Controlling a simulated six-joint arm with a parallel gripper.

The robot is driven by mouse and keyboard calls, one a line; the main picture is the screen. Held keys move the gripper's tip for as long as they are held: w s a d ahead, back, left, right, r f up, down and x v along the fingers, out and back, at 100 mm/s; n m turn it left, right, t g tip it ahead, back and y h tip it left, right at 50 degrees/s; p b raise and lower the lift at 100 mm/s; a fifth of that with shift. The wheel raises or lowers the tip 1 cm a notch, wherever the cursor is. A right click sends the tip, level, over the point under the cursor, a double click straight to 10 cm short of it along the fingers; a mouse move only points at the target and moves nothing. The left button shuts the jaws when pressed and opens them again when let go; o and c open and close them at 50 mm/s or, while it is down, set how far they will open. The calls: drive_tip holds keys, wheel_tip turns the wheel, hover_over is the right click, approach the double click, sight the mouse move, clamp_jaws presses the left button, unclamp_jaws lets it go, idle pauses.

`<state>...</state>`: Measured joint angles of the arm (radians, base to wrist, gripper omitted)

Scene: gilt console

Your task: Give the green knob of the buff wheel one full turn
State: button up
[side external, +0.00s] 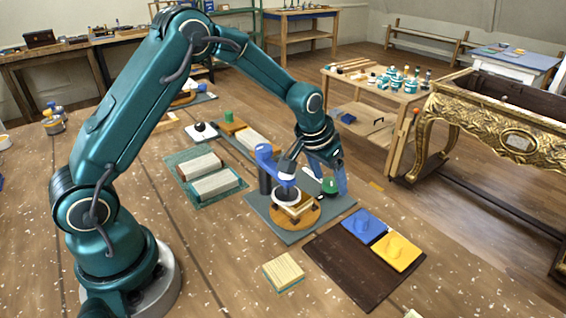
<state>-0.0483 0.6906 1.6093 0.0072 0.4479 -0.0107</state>
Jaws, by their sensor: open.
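The buff wheel (300,219) is a tan round disc low on a grey base plate (262,214). A cream square block and a white round part sit over the disc, under a blue arm (267,160) on a dark post. The green knob (329,186) shows at the right side of the wheel. My gripper (329,178) points down over the knob with its blue fingers apart. One finger is on the knob's right and the other on its upper left. Whether either finger touches the knob cannot be told.
A dark brown board (345,266) with a blue tile (363,226) and a yellow tile (398,252) lies in front right. A small wooden block (283,272) lies in front. Pale blocks on a green mat (180,158) lie to the left. Bare table lies at front left.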

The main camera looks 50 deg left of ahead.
clamp_jaws()
drive_tip(key=shift+m, duration=0.3)
drive_tip(key=m, duration=0.1)
drive_tip(key=m+h, duration=0.1)
drive_tip(key=m, duration=0.2)
drive_tip(key=shift+a+h, duration=0.25)
drive_tip(key=shift+h, duration=0.15)
drive_tip(key=shift+w+a+m+g+h, duration=0.1)
drive_tip(key=shift+m+g+h, duration=0.25)
drive_tip(key=shift+m, duration=0.85)
drive_tip(key=shift+m+g+h, duration=0.35)
drive_tip(key=shift+m, duration=0.85)
unclamp_jaws()
